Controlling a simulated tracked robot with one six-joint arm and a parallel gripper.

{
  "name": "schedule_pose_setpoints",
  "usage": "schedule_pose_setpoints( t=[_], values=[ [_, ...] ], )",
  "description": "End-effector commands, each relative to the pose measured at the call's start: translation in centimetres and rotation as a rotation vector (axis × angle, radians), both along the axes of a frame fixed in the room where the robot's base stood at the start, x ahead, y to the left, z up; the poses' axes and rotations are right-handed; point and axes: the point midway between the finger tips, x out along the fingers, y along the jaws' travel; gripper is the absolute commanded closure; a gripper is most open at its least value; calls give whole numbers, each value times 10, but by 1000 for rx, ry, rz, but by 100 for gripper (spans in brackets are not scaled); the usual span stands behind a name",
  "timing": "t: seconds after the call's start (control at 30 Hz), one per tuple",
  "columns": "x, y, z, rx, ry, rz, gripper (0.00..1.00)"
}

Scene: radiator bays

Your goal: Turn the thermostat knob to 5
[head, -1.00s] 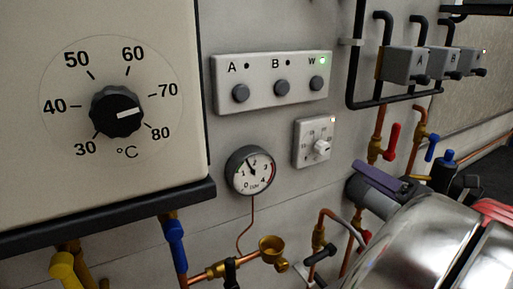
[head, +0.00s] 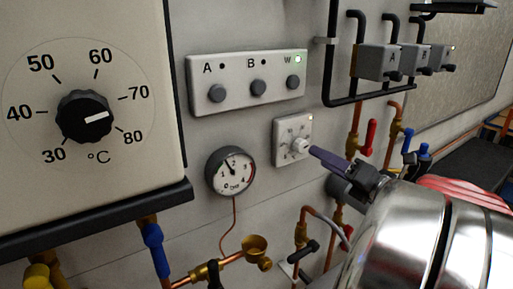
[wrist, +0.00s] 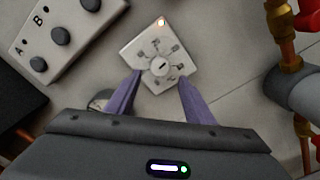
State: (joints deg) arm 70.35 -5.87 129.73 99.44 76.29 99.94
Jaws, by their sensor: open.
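A small square white thermostat plate (head: 281,153) is on the wall, with a pale round knob (head: 300,146). In the wrist view the plate (wrist: 142,51) appears tilted, and the knob (wrist: 158,66) has a short dark mark; the scale figures are too small to read. My gripper (head: 313,151) has purple fingers and is open. In the head view its fingertips are just right of the knob. In the wrist view the gripper (wrist: 161,78) has one finger on each side of the knob, slightly below it; I cannot tell whether they touch. Nothing is held.
A large dial (head: 84,117) marked 30 to 80 °C is at left. A button panel (head: 235,96) with A, B and W is above, W's lamp lit. A pressure gauge (head: 230,172) hangs left of the plate. Copper pipes and a red valve handle (head: 369,137) are at right.

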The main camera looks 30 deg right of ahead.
Motion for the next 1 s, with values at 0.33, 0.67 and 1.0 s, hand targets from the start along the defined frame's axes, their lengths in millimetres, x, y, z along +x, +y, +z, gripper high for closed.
schedule_pose_setpoints(
  t=[0.33, 0.67, 1.0],
  values=[
    [43, 4, 0, 1, 1, 4, 52],
    [70, 4, 0, 1, 1, 1, 52],
    [72, 5, 0, 1, 0, 1, 54]
  ],
)
